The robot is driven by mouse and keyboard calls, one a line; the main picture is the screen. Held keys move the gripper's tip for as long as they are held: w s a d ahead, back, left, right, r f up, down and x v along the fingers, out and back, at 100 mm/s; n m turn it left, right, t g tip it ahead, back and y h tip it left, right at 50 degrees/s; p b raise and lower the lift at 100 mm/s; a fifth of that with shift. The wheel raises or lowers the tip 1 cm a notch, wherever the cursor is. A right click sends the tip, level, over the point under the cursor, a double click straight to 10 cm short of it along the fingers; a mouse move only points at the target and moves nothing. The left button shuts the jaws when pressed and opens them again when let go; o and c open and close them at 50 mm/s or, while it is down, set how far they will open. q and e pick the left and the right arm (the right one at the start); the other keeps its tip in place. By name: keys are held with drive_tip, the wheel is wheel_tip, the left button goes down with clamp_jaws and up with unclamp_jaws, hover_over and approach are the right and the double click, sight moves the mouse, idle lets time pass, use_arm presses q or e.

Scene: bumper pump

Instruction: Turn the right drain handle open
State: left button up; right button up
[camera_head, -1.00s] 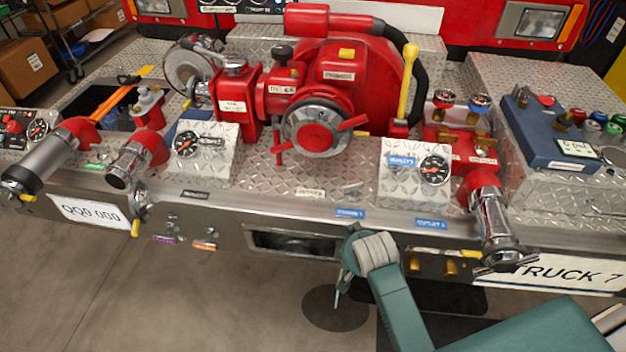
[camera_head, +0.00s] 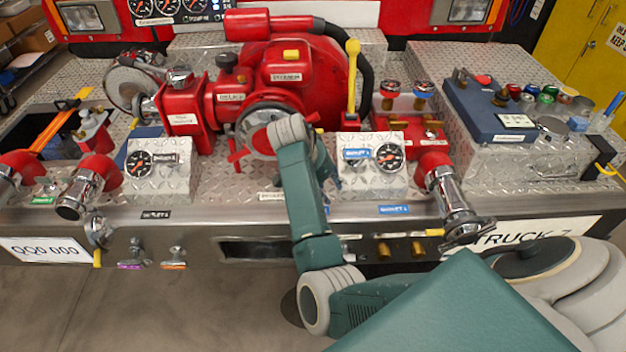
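Two small T-shaped metal handles sit on the bumper's front face, left of centre. One has a purple tag (camera_head: 133,256) and the other, to its right, has an orange tag (camera_head: 174,259). I cannot read the tags, so I cannot tell whether the right one is the right drain handle. My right gripper (camera_head: 328,184) is over the bumper deck, to the right of and above these handles, and apart from them. It is partly hidden by my own arm, and its fingers are too unclear to tell open from shut. My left gripper is not in view.
The red pump (camera_head: 290,85) stands behind my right arm. Gauge boxes flank it on the left (camera_head: 160,185) and right (camera_head: 370,180). A chrome outlet (camera_head: 450,205) juts forward at right. Two brass fittings (camera_head: 400,250) sit low on the bumper front. Floor in front at left is clear.

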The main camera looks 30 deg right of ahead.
drive_tip(key=w+a+r+m+g, duration=0.1)
drive_tip(key=w+a+r+m, duration=0.25)
drive_tip(key=w+r, duration=0.35)
drive_tip(key=shift+y, duration=0.3)
drive_tip(key=x, duration=0.3)
drive_tip(key=p+x, duration=0.1)
drive_tip(key=x, duration=0.5)
drive_tip(key=shift+s+f+p, duration=0.35)
drive_tip(key=shift+s+f, duration=0.05)
drive_tip(key=shift+f, duration=0.05)
clamp_jaws()
